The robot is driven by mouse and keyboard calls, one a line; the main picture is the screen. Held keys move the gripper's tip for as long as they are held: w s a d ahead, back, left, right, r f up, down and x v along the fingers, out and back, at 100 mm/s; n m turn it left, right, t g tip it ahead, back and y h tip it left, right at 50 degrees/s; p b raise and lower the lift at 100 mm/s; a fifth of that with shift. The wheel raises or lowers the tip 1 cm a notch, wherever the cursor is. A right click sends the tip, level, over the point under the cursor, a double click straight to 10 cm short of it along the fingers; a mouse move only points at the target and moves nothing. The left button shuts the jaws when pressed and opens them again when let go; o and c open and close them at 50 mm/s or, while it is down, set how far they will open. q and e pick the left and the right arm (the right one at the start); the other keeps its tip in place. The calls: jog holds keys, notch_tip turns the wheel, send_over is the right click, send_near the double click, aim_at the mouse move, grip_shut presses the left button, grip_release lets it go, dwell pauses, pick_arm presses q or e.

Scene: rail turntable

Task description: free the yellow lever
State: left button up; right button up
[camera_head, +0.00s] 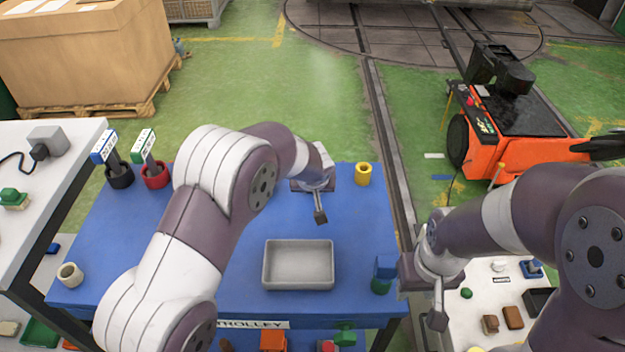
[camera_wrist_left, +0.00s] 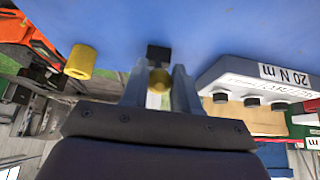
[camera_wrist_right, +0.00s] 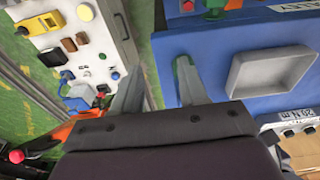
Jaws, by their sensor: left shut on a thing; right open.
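In the left wrist view a yellow ball-shaped knob (camera_wrist_left: 159,81), which may be the end of the yellow lever, sits between my left gripper's (camera_wrist_left: 158,92) fingers. A small black block (camera_wrist_left: 158,54) shows just beyond it over the blue surface. In the head view my left gripper (camera_head: 320,214) points down above the blue table (camera_head: 222,288), behind the grey tray; the knob is hidden there. My right gripper (camera_head: 437,308) hangs beside the table's right edge. In the right wrist view it (camera_wrist_right: 155,95) is open and empty, with a green piece near one finger.
The grey tray (camera_head: 298,286) lies on the table. A yellow cup (camera_head: 363,175) stands behind it, a green and blue holder (camera_head: 383,281) at its right. Two labelled tools (camera_head: 150,157) stand in cups at the back left. An orange vehicle (camera_head: 520,130) is on the floor.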

pick_arm(q)
jog(key=shift+s+f, duration=0.15)
jog(key=shift+f, duration=0.1)
pick_arm(e)
jog(key=shift+f, duration=0.4)
pick_arm(q)
jog(key=shift+s+f+b, duration=0.3)
jog(key=shift+f+b, duration=0.2)
jog(key=shift+b, duration=0.45)
jog(key=shift+s+f+b, duration=0.15)
jog(key=shift+s+b, duration=0.05)
jog(key=shift+b, duration=0.25)
pick_arm(e)
notch_tip(320, 180, down, 2)
jog(key=shift+f, duration=0.2)
pick_arm(q)
jog(key=shift+s+f+b, duration=0.45)
jog(key=shift+f+b, duration=0.25)
jog(key=shift+b, duration=0.5)
pick_arm(e)
jog(key=shift+f, duration=1.25)
